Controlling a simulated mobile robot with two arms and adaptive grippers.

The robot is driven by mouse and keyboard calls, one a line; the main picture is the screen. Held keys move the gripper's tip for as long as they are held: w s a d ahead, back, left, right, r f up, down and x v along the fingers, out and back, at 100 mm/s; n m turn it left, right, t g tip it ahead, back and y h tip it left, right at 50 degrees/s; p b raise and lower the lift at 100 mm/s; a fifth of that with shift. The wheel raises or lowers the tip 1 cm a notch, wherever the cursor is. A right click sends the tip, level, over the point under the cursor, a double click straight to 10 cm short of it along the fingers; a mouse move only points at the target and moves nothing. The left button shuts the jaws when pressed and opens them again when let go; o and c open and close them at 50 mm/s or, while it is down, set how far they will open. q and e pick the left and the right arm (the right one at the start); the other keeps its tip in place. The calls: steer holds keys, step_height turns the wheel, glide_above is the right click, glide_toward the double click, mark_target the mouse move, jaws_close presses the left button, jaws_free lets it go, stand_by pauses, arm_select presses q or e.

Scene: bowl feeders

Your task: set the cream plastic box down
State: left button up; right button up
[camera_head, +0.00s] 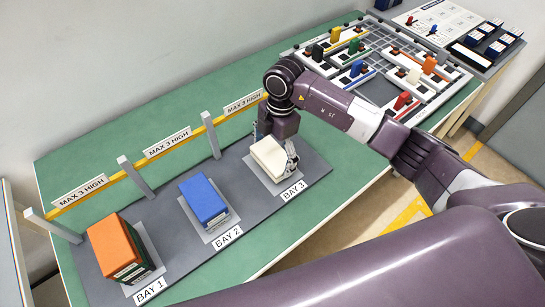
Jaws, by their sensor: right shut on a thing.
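The cream plastic box (269,159) is at Bay 3 on the grey bay board, over the light square pad (287,184). My right gripper (277,150) points down and is shut on the cream box. I cannot tell whether the box touches the pad or is just above it. My right arm comes in from the right and hides part of the bay behind the box. My left gripper is not in view.
An orange-topped stack (113,245) stands in Bay 1 and a blue-topped stack (203,199) in Bay 2. A yellow "MAX 3 HIGH" bar (207,121) on grey posts runs behind the bays. A board with coloured pieces (340,50) lies at the back right.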

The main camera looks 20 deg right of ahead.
mark_target(277, 152)
steer(key=shift+f, duration=1.05)
steer(key=shift+f, duration=0.1)
steer(key=o, duration=1.2)
steer(key=shift+c, duration=0.2)
steer(key=shift+w+r, duration=0.1)
steer(key=shift+r, duration=0.35)
steer(key=r+b, duration=0.1)
steer(key=r, duration=0.2)
steer(key=d+r, duration=0.1)
steer(key=r, duration=0.3)
steer(key=r+b, duration=0.1)
steer(key=r, duration=0.3)
steer(key=shift+w+d+r+b, duration=0.15)
steer(key=shift+b, duration=0.2)
